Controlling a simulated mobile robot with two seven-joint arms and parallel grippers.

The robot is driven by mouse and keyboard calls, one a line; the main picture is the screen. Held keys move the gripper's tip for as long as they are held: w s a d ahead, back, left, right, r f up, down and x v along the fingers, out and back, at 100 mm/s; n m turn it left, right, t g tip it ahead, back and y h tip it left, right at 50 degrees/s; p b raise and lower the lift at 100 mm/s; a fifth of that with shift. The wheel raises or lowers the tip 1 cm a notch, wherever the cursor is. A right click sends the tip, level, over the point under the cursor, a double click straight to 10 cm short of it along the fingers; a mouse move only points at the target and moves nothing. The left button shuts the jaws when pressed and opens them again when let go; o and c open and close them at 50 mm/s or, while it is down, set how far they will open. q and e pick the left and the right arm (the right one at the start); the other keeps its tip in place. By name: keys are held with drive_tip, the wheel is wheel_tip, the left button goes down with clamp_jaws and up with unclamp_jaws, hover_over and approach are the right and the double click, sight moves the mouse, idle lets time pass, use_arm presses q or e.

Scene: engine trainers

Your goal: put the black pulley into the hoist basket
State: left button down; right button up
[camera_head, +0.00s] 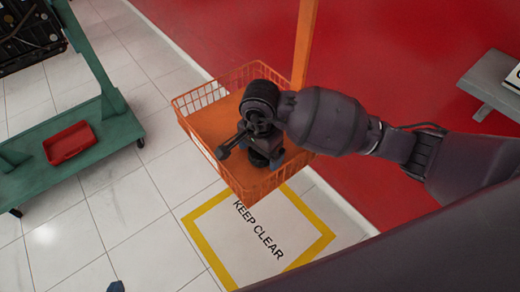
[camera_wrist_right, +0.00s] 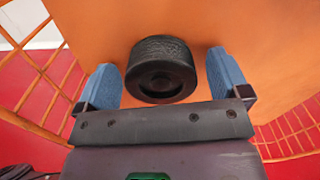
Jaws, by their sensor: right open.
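The black pulley (camera_wrist_right: 162,72) rests on the orange floor of the hoist basket (camera_wrist_right: 258,30), between the two blue fingers of my right gripper (camera_wrist_right: 164,68). The fingers are open, with a gap on each side of the pulley. In the head view my right gripper (camera_head: 265,145) is inside the orange wire basket (camera_head: 192,128), and my wrist covers much of it. A small blue tip of my left gripper (camera_head: 116,287) shows at the bottom edge; the rest of it is out of frame.
An orange post (camera_head: 304,45) rises at the basket's back. A green stand (camera_head: 100,140) with a red tray (camera_head: 69,143) is at the left. A yellow-bordered KEEP CLEAR marking (camera_head: 262,240) lies on the floor in front. A grey bench (camera_head: 490,85) is at the right.

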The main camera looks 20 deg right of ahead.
drive_tip(key=shift+r, duration=0.25)
wheel_tip(320, 180, up, 4)
drive_tip(key=shift+w+p, duration=0.1)
drive_tip(key=shift+p, duration=1.05)
wheel_tip(320, 180, up, 8)
drive_tip(key=p, duration=0.3)
drive_tip(key=shift+p, duration=0.35)
drive_tip(key=shift+f, duration=0.1)
